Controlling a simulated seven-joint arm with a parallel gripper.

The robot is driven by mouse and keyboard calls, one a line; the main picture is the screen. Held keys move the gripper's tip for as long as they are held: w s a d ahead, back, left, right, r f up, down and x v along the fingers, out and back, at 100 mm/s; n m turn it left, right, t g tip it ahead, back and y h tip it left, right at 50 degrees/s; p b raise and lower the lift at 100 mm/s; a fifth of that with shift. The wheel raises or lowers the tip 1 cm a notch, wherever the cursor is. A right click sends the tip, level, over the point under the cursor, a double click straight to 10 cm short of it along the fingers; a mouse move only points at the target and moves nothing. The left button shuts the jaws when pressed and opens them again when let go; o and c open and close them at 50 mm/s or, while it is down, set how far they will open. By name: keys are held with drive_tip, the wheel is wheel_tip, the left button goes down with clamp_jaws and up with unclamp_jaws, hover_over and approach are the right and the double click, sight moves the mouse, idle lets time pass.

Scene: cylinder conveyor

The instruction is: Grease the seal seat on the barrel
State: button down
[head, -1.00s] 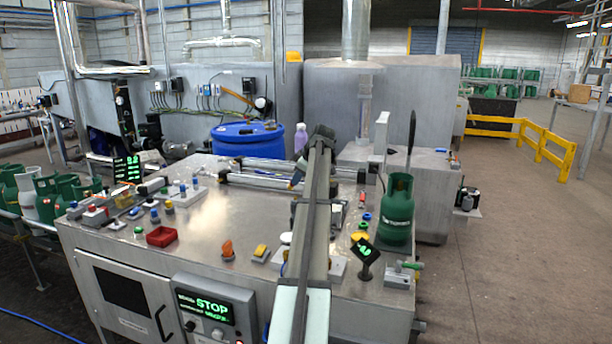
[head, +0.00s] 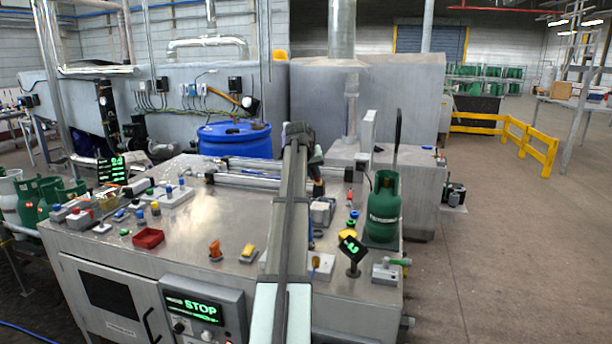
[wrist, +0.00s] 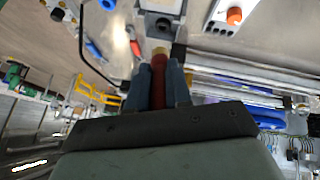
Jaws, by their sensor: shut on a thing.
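My gripper (wrist: 158,70) shows in the wrist view with its two dark blue fingers closed on a red-brown handle (wrist: 158,88). The handle ends in a pale yellowish tip, close to a grey block (wrist: 160,22) on the bench; I cannot tell whether they touch. Two long metal cylinders lie across the bench, a far one (head: 275,166) and a near one (head: 258,181); they also show at the right of the wrist view (wrist: 250,68). In the head view my arm hides most of the gripper. The seal seat cannot be made out.
The metal bench (head: 190,235) carries a red tray (head: 148,238), several buttons and a small display (head: 352,249). A green gas bottle (head: 384,210) stands at its right edge. A blue drum (head: 232,140) is behind. The bench's middle left is clear.

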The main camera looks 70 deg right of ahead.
drive_tip(key=shift+s+a+f+m+g+y, duration=0.25)
drive_tip(key=shift+s+f+m+g+y, duration=0.5)
drive_tip(key=shift+m, duration=1.35)
drive_tip(key=shift+s+a+f+m+g+y, duration=0.35)
drive_tip(key=shift+f+m+g+y, duration=0.65)
drive_tip(key=shift+m, duration=1.1)
drive_tip(key=shift+s+a+f+m+g+y, duration=0.15)
drive_tip(key=shift+s+f+m+g+y, duration=0.7)
drive_tip(key=shift+m, duration=1.25)
drive_tip(key=shift+x, duration=1.05)
drive_tip(key=shift+w+a+f, duration=0.1)
drive_tip(key=shift+w+f, duration=0.5)
drive_tip(key=shift+f, duration=0.25)
drive_tip(key=shift+w+r, duration=0.1)
drive_tip(key=shift+w, duration=0.15)
wheel_tip(320, 180, up, 10)
